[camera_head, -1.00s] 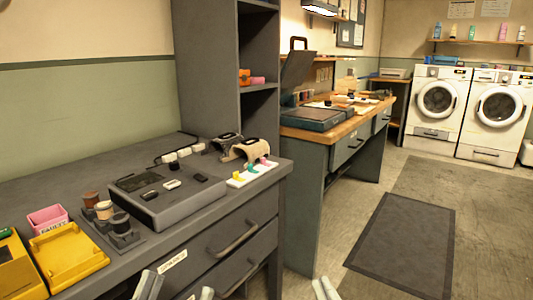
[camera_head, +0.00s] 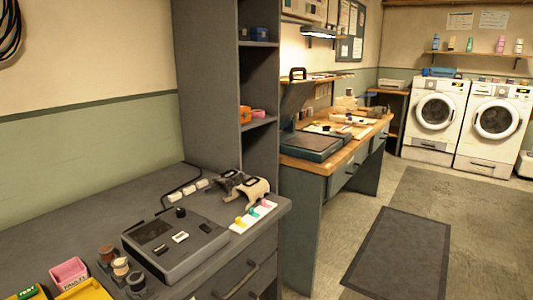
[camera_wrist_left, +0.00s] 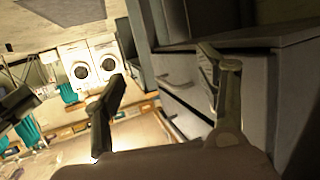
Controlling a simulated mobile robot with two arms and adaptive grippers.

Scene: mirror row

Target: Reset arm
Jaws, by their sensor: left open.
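My left gripper (camera_wrist_left: 162,75) shows in the left wrist view, its two fingers spread wide with nothing between them. It is beside the grey drawer front of the workbench (camera_wrist_left: 262,85), which fills the right of that view; I cannot tell the exact gap. In the head view neither gripper is visible. My right gripper is not clearly seen in any view; a dark shape at the left of the wrist view is too unclear to name.
The dark workbench (camera_head: 110,222) holds a grey device (camera_head: 175,242), spools (camera_head: 121,267), a pink bin (camera_head: 69,271) and a colored strip (camera_head: 254,216). A wooden-topped desk (camera_head: 345,155) stands beyond. Two washers (camera_head: 435,115) are at the back. The floor mat (camera_head: 400,250) is clear.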

